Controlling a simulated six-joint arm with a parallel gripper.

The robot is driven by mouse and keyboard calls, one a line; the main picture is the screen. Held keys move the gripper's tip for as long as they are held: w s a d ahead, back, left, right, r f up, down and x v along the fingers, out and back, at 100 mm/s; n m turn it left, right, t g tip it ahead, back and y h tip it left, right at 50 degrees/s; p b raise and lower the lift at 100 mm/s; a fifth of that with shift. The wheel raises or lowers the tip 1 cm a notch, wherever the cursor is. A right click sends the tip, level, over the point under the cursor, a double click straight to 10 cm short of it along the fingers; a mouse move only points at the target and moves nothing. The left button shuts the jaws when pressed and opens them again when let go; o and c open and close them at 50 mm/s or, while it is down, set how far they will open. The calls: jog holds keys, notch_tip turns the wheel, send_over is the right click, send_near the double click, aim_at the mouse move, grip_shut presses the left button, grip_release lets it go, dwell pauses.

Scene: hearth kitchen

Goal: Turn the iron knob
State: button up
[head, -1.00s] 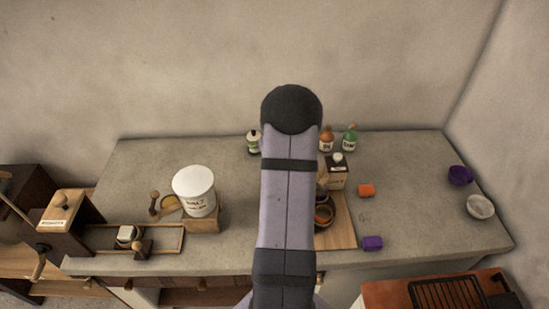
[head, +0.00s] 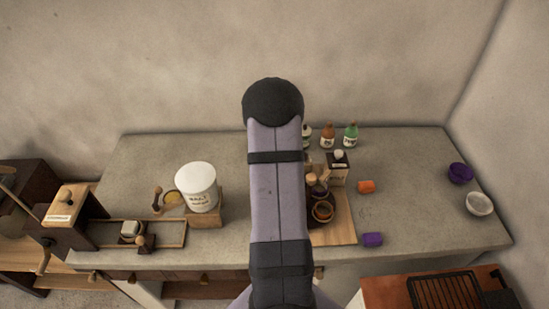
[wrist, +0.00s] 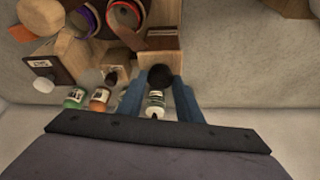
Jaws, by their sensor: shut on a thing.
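In the wrist view my gripper (wrist: 159,84) is shut, with its two blue fingers on either side of a dark, round iron knob (wrist: 160,74). The knob sits in front of a wooden block (wrist: 162,58). Its turn angle cannot be told, as it bears no clear mark. In the head view my arm hides the knob and my gripper.
A small labelled bottle (wrist: 155,104) stands just beyond the knob. Orange (head: 328,137) and green (head: 350,136) bottles stand at the counter's back. A labelled box with a white knob (head: 338,171) and brown cups (head: 322,210) stand right of my arm. A white canister (head: 197,187) stands left.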

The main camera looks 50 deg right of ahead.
jog(key=m+b, duration=0.1)
jog(key=b, duration=0.1)
jog(key=f+m+b, duration=0.1)
jog(key=b, duration=0.1)
jog(key=shift+w+g, duration=0.2)
jog(key=shift+g, duration=0.2)
jog(key=m+b, duration=0.1)
jog(key=b, duration=0.2)
jog(key=shift+w+m+g+h, duration=0.1)
jog(key=shift+m+g+h, duration=0.2)
jog(key=shift+m, duration=0.1)
jog(key=shift+w+a+r+m+g+b, duration=0.15)
jog(key=shift+m+g+b, duration=0.1)
jog(key=shift+m+b, duration=0.4)
jog(key=shift+s+d+r+m+g+b, duration=0.15)
jog(key=shift+m+g+b, duration=0.15)
jog(key=shift+m+b, duration=0.25)
jog(key=shift+w+a+r+m+g+b, duration=0.15)
jog(key=shift+m+g+b, duration=0.1)
jog(key=shift+m+b, duration=0.4)
jog(key=shift+m, duration=0.25)
jog(key=o, duration=1)
jog(key=shift+o, duration=0.2)
jog(key=b+v, duration=0.1)
jog(key=v, duration=0.6)
jog(key=shift+r+b, duration=0.2)
jog(key=shift+b, duration=0.15)
